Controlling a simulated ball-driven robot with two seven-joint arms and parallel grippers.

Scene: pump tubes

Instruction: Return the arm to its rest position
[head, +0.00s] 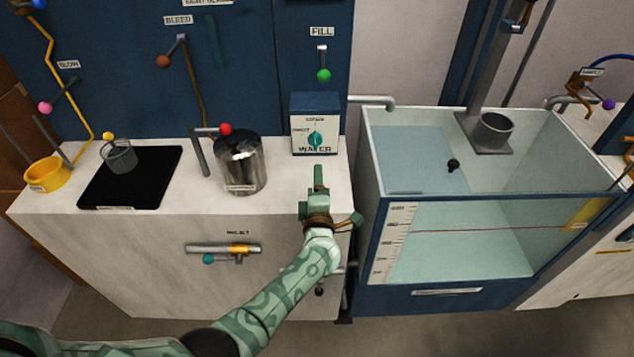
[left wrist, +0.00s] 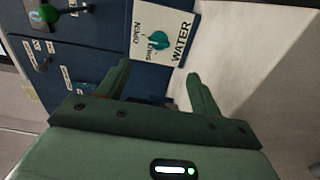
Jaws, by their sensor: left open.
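My left arm (head: 275,295) is green and reaches in from the lower left of the head view. Its gripper (head: 318,180) is over the front right part of the white counter, in front of the WATER box (head: 315,125). In the left wrist view the two green fingers (left wrist: 160,95) stand apart with nothing between them. The WATER box and its teal knob (left wrist: 157,41) show beyond the fingers, apart from them. My right gripper is in neither view.
A steel pot (head: 240,170) stands on the counter (head: 170,220) left of the gripper. Farther left are a black plate (head: 150,188) and a yellow funnel (head: 45,175). A glass-walled tank (head: 460,235) stands close on the right. A teal-knobbed valve (head: 222,250) is on the counter front.

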